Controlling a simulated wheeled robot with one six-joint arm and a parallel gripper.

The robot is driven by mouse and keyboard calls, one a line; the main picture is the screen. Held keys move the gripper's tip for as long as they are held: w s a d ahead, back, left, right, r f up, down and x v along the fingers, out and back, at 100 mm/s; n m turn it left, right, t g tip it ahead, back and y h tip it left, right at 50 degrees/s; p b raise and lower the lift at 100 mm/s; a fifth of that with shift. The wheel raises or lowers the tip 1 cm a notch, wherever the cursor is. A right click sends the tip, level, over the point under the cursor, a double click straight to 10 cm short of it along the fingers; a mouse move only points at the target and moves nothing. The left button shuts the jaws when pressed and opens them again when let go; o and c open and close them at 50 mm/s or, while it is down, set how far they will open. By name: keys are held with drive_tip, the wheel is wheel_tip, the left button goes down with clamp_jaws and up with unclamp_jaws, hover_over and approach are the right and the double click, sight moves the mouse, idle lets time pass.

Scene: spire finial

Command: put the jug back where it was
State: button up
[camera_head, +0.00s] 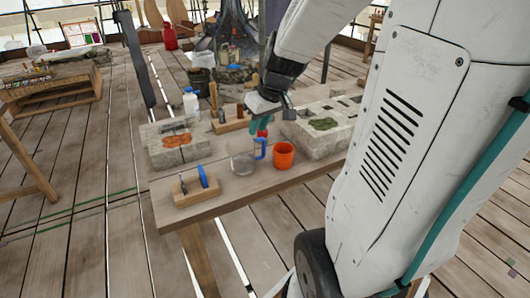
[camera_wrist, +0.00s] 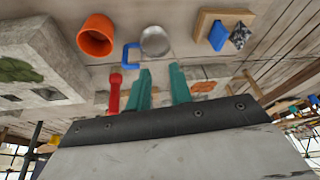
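The jug (camera_head: 243,160) is clear with a blue handle on its right side. It stands upright on the wooden table between the tool block and an orange cup. In the wrist view the jug (camera_wrist: 155,41) lies beyond my fingertips, its blue handle to the left of its body. My gripper (camera_head: 264,122) is over the table just behind the jug. Its two teal fingers (camera_wrist: 162,82) are apart with nothing seen between them. The fingers look clear of the jug.
An orange cup (camera_head: 284,155) stands close right of the jug. A red-handled tool (camera_wrist: 115,92) is beside my fingers. A wooden block (camera_head: 195,190) holds a blue item at the front left. Stone blocks (camera_head: 172,152) flank the area. A white bottle (camera_head: 190,103) stands behind.

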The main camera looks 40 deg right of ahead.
drive_tip(key=s+a+r+g, duration=0.1)
drive_tip(key=s+a+r, duration=0.2)
drive_tip(key=s+a, duration=0.5)
drive_tip(key=s+a+r+g, duration=0.2)
drive_tip(key=s+a+r, duration=0.1)
drive_tip(key=s+a, duration=0.5)
drive_tip(key=shift+s+h, duration=0.3)
drive_tip(key=shift+s, duration=0.8)
